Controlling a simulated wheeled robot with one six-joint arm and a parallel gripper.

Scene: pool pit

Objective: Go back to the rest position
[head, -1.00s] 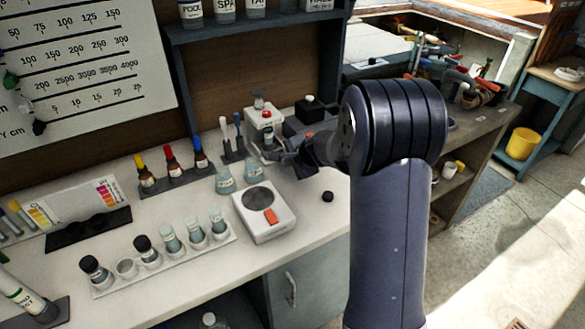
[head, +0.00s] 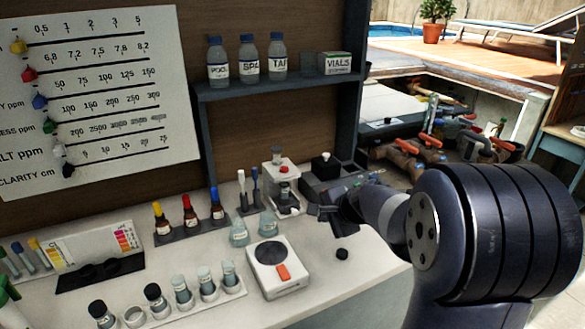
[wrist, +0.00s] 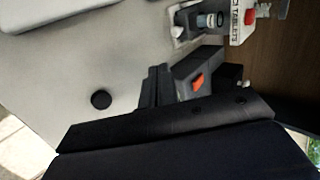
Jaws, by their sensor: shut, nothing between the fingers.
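My gripper (head: 324,212) is shut and empty in the head view. It is above the white counter (head: 215,275), just right of and in front of the white and red tablet dispenser (head: 283,172). My arm reaches in from the right. In the wrist view the dark shapes near the gripper overlap, and the fingertips are hard to tell apart from them. The tablet dispenser (wrist: 243,22) shows at the top of the wrist view, with a small vial (wrist: 210,20) at it.
A black device (head: 330,178) stands right of the dispenser. A round black knob (head: 342,254) lies near the counter's front edge. A white meter (head: 278,270), two beakers, a vial rack (head: 190,308) and dropper bottles (head: 190,211) stand left. A shelf (head: 275,87) hangs behind.

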